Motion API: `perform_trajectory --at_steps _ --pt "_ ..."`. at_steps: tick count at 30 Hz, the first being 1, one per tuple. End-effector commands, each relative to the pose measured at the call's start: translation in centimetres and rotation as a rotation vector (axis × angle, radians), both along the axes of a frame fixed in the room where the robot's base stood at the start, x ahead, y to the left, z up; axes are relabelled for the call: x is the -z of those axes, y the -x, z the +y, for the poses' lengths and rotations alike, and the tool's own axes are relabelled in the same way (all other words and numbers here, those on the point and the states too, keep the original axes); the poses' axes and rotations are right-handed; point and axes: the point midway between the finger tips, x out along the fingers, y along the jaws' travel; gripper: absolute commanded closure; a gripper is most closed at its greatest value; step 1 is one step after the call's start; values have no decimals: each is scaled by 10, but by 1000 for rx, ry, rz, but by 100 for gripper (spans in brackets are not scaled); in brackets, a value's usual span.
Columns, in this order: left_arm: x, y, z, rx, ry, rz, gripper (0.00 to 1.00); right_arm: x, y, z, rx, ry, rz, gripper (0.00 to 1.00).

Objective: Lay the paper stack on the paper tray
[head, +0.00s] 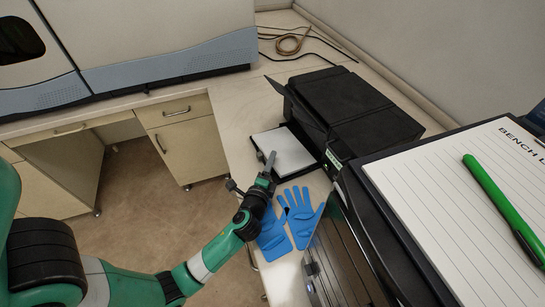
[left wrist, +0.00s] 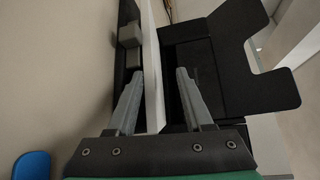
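The white paper stack (head: 285,150) lies flat in the head view, over the black paper tray (head: 259,143) at the front of the black printer. My left gripper (head: 266,162) is at the stack's near left edge. In the left wrist view the stack shows edge-on as a white strip (left wrist: 153,70) between the two grey fingers of my left gripper (left wrist: 160,74). The fingers stand apart, with a clear gap between the strip and the right finger. Whether the left finger touches the stack, I cannot tell. My right gripper is not in view.
The black printer (head: 353,105) stands right behind the tray. Blue gloves (head: 300,215) lie on the bench just in front. A clipboard (head: 465,195) with a green pen (head: 498,203) fills the right. A large spectrometer (head: 150,55) stands at the back left.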

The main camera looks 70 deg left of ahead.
Motion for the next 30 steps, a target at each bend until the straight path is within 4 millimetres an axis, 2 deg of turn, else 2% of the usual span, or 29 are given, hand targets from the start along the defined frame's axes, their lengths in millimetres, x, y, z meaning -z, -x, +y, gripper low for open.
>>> perform_trajectory --at_steps 1,6,12,30 --pt "-3 7 -11 5 -1 4 49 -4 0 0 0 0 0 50" --pt "-8 33 -43 6 -1 3 49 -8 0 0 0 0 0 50" --pt "-12 51 -65 3 -1 0 49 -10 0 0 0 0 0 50" --pt "-12 54 -68 0 -1 -1 49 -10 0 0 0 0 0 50"
